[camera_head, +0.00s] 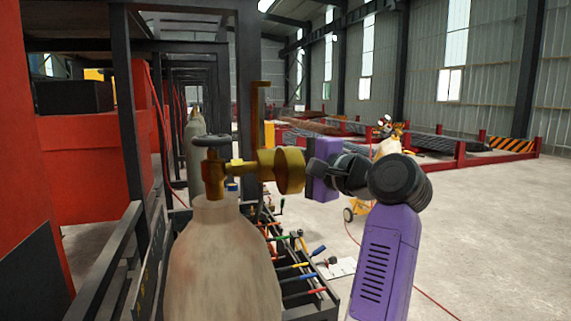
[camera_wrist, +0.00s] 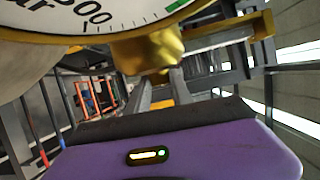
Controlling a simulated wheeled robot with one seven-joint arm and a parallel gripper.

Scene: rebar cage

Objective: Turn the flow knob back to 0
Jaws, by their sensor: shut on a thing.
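A worn, pale gas cylinder (camera_head: 225,265) stands upright in the head view, with a dark handwheel (camera_head: 213,141) and a brass valve on top. A round brass gauge (camera_head: 290,170) sits at the valve's right, seen from its side. Its white dial (camera_wrist: 75,20) fills the upper left of the wrist view, with part of a scale showing. My gripper (camera_wrist: 160,78) is shut on the brass flow knob (camera_wrist: 145,50) beside the dial. In the head view my gripper (camera_head: 309,174) meets the regulator from the right. The knob's setting cannot be read.
A tool rack (camera_head: 300,285) with coloured handles stands right of the cylinder. Another cylinder (camera_head: 195,125) is behind. Dark steel frame posts (camera_head: 130,120) and red cabinets (camera_head: 85,170) close off the left. The concrete floor (camera_head: 490,230) at right is mostly open.

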